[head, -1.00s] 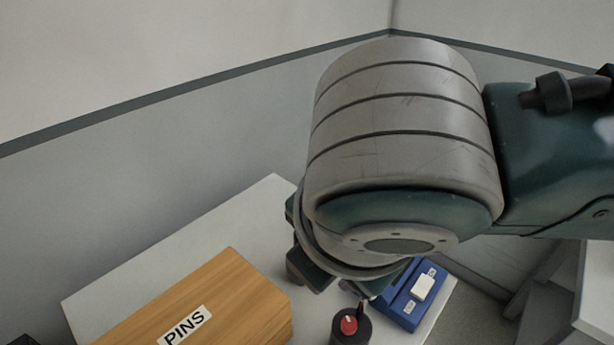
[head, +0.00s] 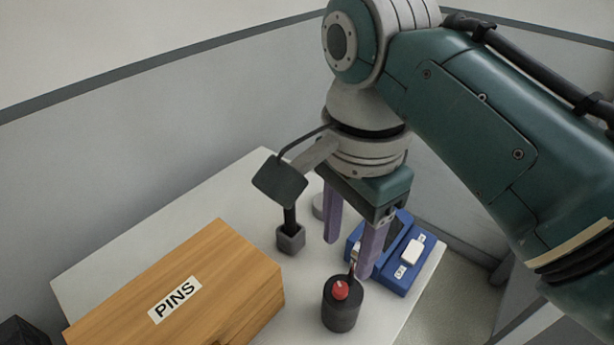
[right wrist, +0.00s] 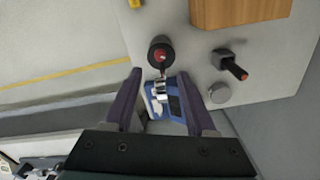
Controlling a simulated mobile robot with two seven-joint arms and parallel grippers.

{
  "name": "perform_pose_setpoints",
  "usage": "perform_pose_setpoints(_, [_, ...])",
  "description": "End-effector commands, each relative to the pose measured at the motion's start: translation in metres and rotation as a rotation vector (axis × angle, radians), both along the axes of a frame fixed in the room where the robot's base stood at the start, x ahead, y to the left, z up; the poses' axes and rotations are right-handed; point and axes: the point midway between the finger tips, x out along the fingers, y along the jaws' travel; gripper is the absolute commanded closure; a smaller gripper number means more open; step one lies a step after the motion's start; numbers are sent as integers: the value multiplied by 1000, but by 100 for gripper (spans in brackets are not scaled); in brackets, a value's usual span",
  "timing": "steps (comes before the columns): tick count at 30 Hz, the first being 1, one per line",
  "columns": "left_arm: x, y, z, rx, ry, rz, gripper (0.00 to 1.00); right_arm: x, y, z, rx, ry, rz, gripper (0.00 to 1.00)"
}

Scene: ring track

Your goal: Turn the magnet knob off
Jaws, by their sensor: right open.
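A dark round cylinder with a red knob-like top (head: 341,290) stands on the white table; it also shows in the right wrist view (right wrist: 161,54). I cannot tell for sure that this is the magnet knob. My right gripper (head: 349,258) is open, its two purple fingers pointing down just behind the cylinder. In the right wrist view its fingers (right wrist: 161,78) lie either side of a small silvery part (right wrist: 160,90) by the blue box. The blue box (head: 398,274) with a white block on top stands right of the fingers, partly hidden. My left gripper is not in view.
A wooden box labelled PINS (head: 225,265) fills the table's left front. A grey cube with a dark handle (head: 290,240) stands between it and my gripper. A grey disc (head: 319,206) lies behind my fingers. The back left of the white table (head: 190,210) is clear.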

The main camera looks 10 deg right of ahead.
Motion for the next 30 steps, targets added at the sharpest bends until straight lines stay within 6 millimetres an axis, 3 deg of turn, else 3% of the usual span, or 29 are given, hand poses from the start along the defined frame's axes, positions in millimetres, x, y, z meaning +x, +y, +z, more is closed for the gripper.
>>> perform_pose_setpoints(9, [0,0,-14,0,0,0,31,-1,-1,-62,-3,1,6,44])
perform_pose_setpoints(13, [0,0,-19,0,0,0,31,0,0,-79,-2,-1,7,44])
perform_pose_setpoints(25, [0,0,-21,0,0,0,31,0,0,-88,-2,-4,7,44])
perform_pose_setpoints(30, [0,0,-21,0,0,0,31,0,0,-87,-2,-4,7,62])
